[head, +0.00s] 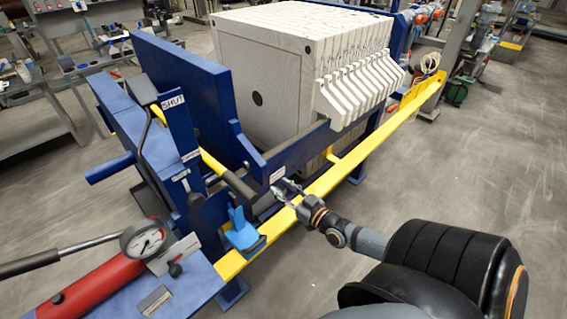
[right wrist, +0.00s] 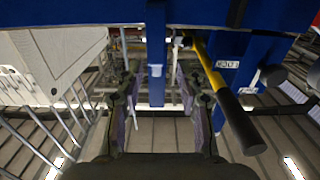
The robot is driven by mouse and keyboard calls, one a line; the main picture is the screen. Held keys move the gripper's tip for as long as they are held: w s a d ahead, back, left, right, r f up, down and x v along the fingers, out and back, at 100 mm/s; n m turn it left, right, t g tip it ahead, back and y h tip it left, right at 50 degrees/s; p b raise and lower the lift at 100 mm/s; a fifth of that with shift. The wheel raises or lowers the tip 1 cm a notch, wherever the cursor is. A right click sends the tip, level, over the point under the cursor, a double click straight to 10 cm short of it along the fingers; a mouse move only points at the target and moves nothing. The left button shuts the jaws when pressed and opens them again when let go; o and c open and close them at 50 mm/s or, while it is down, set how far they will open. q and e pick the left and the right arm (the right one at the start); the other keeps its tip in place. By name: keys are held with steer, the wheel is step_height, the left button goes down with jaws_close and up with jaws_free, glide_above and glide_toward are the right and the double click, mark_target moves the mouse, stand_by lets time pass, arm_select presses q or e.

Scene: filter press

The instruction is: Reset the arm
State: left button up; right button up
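My right arm comes in from the lower right in the head view. Its gripper (head: 287,189) is beside the blue frame of the filter press, above the yellow rail (head: 330,178). In the right wrist view the gripper (right wrist: 160,100) has its two fingers apart, with nothing held between them. A blue post (right wrist: 156,45) shows in the gap beyond the fingers. A yellow lever with a black grip (head: 240,186) is left of the gripper; it also shows on the right of the wrist view (right wrist: 235,120), apart from the fingers. My left gripper is out of view.
White filter plates (head: 265,70) stand behind the blue end plate (head: 185,90). A light blue part (head: 242,233) sits near the rail. A pressure gauge (head: 142,240) and a red cylinder (head: 95,297) are at lower left. Floor right of the rail is clear.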

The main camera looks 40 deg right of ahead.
stand_by(0.5)
steer(key=s+d+f+g+h+b, duration=0.1)
steer(key=s+d+f+g, duration=0.2)
steer(key=f, duration=0.7)
steer(key=s+d+f+m+g+h, duration=0.15)
steer(key=s+f, duration=0.35)
steer(key=f, duration=0.6)
steer(key=s+d+f+n+g+h+b, duration=0.1)
steer(key=s+f+g, duration=0.3)
steer(key=f, duration=0.6)
steer(key=s+a+f+g, duration=0.2)
steer(key=s+a+f, duration=0.2)
steer(key=s+f, duration=0.2)
steer(key=s+a+f+g+y+b, duration=0.1)
steer(key=s+a+f+g, duration=0.2)
steer(key=s, duration=0.7)
steer(key=s+a+f+g, duration=0.3)
steer(key=s+a+f, duration=0.4)
steer(key=s+f, duration=0.2)
steer(key=shift+f, duration=0.95)
steer(key=shift+d+y, duration=0.1)
steer(key=shift+y, duration=0.15)
